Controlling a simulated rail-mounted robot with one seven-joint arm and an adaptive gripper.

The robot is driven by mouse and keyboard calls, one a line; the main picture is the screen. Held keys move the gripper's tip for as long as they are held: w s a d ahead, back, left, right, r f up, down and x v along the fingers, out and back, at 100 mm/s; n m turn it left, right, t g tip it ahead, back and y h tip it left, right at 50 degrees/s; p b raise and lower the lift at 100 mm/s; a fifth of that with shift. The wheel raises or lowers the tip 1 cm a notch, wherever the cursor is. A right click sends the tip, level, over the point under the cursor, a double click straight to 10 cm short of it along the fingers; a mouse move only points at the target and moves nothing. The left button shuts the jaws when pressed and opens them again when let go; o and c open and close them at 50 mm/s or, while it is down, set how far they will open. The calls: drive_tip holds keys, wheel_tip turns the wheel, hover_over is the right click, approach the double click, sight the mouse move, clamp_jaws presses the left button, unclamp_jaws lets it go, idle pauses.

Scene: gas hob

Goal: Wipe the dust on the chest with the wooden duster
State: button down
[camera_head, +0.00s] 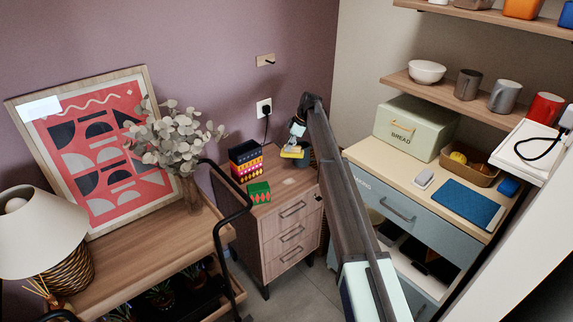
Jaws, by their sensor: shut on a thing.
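The wooden chest (292,212) with several drawers stands in the middle against the wall. A small pale patch (289,181) shows on its top and may be dust. My gripper (297,138) is over the back right part of the chest top, small and partly hidden by my arm. It is shut on a small item with a yellow part, seemingly the wooden duster (292,152); its handle is not clear. I cannot tell whether the duster touches the chest top.
Stacked patterned boxes (245,158) and a green box (258,191) stand on the chest's left side. A dark pot-like thing is partly hidden behind my gripper. A vase of leaves (188,190) stands left; a counter with a bread box (413,130) stands right.

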drive_tip(key=s+a+f, duration=0.1)
drive_tip(key=s+a, duration=0.1)
drive_tip(key=s, duration=0.7)
drive_tip(key=shift+s+a+f+b, duration=0.1)
drive_tip(key=shift+f+b, duration=0.4)
drive_tip(key=shift+f, duration=1.3)
drive_tip(key=shift+a+f+b, duration=0.1)
drive_tip(key=shift+f+b, duration=0.35)
drive_tip(key=shift+f, duration=1.9)
drive_tip(key=shift+w+d+r, duration=0.1)
drive_tip(key=shift+w+d, duration=1.3)
drive_tip(key=shift+d, duration=0.1)
drive_tip(key=shift+s+a, duration=0.15)
drive_tip(key=shift+s, duration=0.1)
drive_tip(key=shift+s+a, duration=1.1)
drive_tip(key=shift+a, duration=0.1)
drive_tip(key=shift+s+a+r, duration=0.1)
drive_tip(key=shift+a+r, duration=0.1)
wheel_tip(320, 180, up, 8)
drive_tip(key=p, duration=0.2)
drive_tip(key=shift+f+p, duration=0.15)
drive_tip(key=shift+p, duration=0.15)
